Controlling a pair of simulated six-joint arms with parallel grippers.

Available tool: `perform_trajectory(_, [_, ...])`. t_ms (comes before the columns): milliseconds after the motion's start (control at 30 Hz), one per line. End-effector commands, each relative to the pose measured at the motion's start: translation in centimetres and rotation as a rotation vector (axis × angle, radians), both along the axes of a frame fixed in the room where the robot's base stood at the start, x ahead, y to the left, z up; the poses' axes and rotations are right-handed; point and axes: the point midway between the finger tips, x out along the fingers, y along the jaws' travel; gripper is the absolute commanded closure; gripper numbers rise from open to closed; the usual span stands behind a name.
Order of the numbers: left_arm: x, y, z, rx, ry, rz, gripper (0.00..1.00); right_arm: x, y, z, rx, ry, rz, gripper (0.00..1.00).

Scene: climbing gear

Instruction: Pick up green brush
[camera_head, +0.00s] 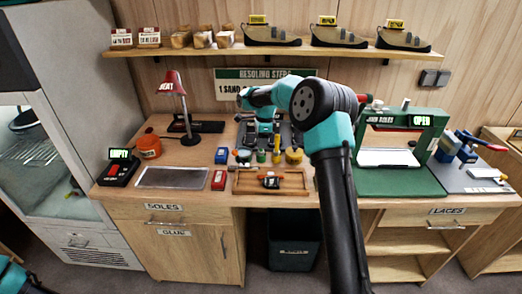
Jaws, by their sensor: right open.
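A small green item (276,156), likely the green brush, stands in a row of small tools at the back middle of the bench; it is too small to make out clearly. My right arm reaches up and over the bench, and its right gripper (265,147) points down just above and behind this row. The gripper is open. It appears close to the green item, but I cannot tell whether they touch. The wrist hides part of the area behind. Only a bit of my left arm shows at the bottom left corner, without its gripper.
Around the row are a blue tin (222,155), a yellow pot (294,156) and a wooden tray (285,184). A green press frame (431,121) stands right. A shoe shelf (200,51) hangs above.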

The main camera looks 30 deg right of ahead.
Motion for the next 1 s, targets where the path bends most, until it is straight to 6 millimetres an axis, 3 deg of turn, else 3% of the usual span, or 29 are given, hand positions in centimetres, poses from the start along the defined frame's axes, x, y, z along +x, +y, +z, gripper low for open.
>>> perform_trajectory(133, [0.0,0.0,0.0,0.0,0.0,0.0,0.29,0.04,0.09,-1.05,0.0,-0.001,0.0,0.46])
perform_trajectory(600, [0.0,0.0,0.0,0.0,0.0,0.0,0.29,0.05,0.11,-1.05,0.0,-0.001,0.0,0.46])
perform_trajectory(1000, [0.0,0.0,0.0,0.0,0.0,0.0,0.29,0.05,0.11,-1.04,0.0,-0.001,0.001,0.85])
